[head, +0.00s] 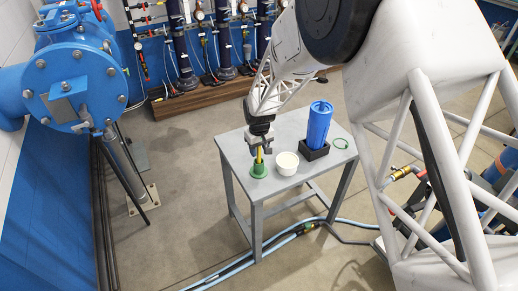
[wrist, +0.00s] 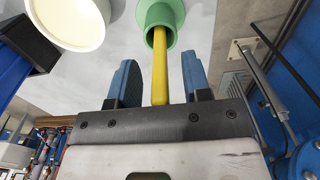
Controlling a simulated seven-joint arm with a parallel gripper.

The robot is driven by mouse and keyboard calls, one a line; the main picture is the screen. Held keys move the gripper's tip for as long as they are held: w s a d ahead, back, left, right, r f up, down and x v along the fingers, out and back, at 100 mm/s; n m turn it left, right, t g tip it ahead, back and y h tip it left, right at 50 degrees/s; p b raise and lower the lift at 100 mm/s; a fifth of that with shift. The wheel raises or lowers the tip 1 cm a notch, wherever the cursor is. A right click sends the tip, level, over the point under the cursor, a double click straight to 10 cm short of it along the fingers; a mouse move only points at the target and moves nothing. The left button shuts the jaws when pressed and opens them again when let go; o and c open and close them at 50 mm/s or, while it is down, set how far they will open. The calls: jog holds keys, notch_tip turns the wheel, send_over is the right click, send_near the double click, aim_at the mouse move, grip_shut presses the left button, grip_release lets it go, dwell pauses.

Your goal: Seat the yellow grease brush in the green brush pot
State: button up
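The yellow grease brush (head: 258,156) stands roughly upright with its lower end inside the green brush pot (head: 258,170), on the grey table near its left front. In the wrist view the yellow handle (wrist: 159,65) runs into the mouth of the green pot (wrist: 158,14). My gripper (head: 260,146) is above the pot, pointing down, around the handle's upper part. In the wrist view its two blue fingers (wrist: 160,80) are spread, with a gap on each side of the handle. The brush's lower end is hidden inside the pot.
A white bowl (head: 286,163) stands just right of the pot. A tall blue cylinder (head: 318,125) in a black base (head: 314,151) stands behind it. Hoses (head: 270,245) run across the floor.

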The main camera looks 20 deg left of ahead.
jog(key=shift+r, duration=0.1)
jog(key=shift+r, duration=3.8)
jog(key=shift+d+r, duration=0.25)
jog(key=s+d+r+m, duration=0.1)
jog(key=s+d+r, duration=0.3)
jog(key=d+r, duration=0.35)
jog(key=s+d+r+m+t, duration=0.1)
jog(key=s+d+r+m, duration=0.1)
jog(key=s+d+r, duration=0.5)
jog(key=s+d+r+m, duration=0.1)
jog(key=d+r, duration=0.4)
jog(key=d, duration=0.5)
jog(key=s+d+r+m, duration=0.2)
jog(key=s+d, duration=0.6)
jog(key=s, duration=0.4)
jog(key=s+d+r+m+t, duration=0.1)
jog(key=s+d+r+m, duration=0.1)
jog(key=s+d, duration=0.6)
jog(key=s+m, duration=0.1)
jog(key=s, duration=0.3)
jog(key=shift+d+t, duration=0.15)
jog(key=shift+t, duration=0.15)
